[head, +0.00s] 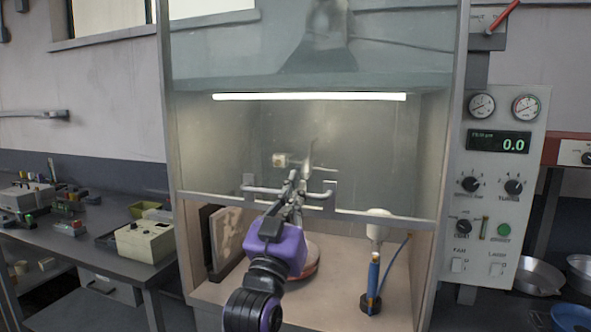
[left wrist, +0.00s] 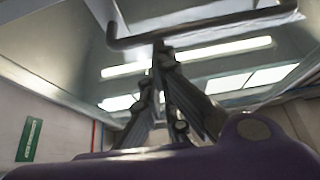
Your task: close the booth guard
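The booth guard (head: 380,150) is a clear glass panel with a metal lower rail, standing partway down the booth front; an open gap shows below the rail. Its metal handle bar (head: 262,190) runs across just above the rail, and shows in the left wrist view (left wrist: 225,27). My left gripper (head: 298,178) is at the middle of the handle. Its fingers come together at the bar in the left wrist view (left wrist: 162,55) and look shut on it. The exact contact is partly hidden by the fingers. My right gripper is not in view.
Inside the booth are a round turntable (head: 305,262), a blue-handled tool on a stand (head: 373,278) and panels at the left. A control panel (head: 495,185) stands right of the booth. A cluttered bench (head: 90,235) stands at left.

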